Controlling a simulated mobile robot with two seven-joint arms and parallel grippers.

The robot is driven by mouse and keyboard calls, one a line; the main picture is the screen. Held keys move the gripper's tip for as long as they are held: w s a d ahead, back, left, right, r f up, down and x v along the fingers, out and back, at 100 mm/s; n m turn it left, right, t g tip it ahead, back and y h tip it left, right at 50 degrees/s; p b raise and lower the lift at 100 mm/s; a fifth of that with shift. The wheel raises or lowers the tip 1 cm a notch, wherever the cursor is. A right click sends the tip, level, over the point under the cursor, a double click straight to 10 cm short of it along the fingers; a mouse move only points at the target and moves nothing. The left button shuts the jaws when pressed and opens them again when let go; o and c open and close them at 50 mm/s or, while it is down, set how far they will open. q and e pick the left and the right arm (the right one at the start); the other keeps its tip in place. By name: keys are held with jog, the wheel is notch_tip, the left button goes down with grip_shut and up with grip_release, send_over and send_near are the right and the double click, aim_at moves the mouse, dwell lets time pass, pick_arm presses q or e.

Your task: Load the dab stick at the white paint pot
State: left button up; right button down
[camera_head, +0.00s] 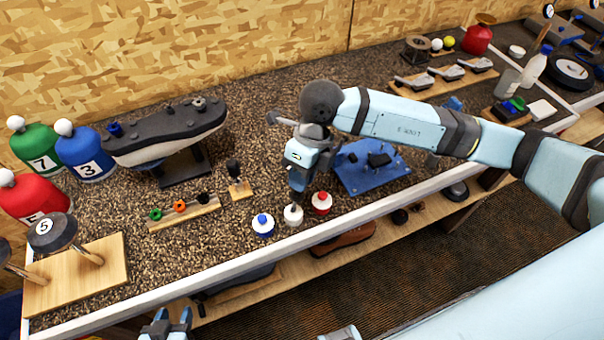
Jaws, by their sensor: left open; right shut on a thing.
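The white paint pot (293,215) stands near the front edge of the bench, between a blue-topped pot (262,225) and a red-topped pot (321,203). My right gripper (298,191) points down just above the white pot and is shut on a thin thing, apparently the dab stick. The stick is mostly hidden by the fingers, and I cannot tell whether its tip touches the paint. My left gripper (166,326) is open and empty at the bottom of the picture, in front of the bench and away from the pots.
A blue fixture (367,172) stands behind and right of the pots. A wooden strip with coloured rings (184,213) and a dark-handled tool on a block (238,182) lie to the left. A wooden shelf runs below the bench edge.

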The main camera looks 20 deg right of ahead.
jog(key=shift+f+b, duration=0.3)
jog(key=shift+b, duration=0.05)
dwell(1.1)
jog(key=shift+r, duration=0.1)
dwell(0.4)
jog(key=shift+r+p, duration=0.55)
jog(key=shift+r, duration=0.35)
jog(key=shift+r+p, duration=1.2)
jog(key=shift+r, duration=1.4)
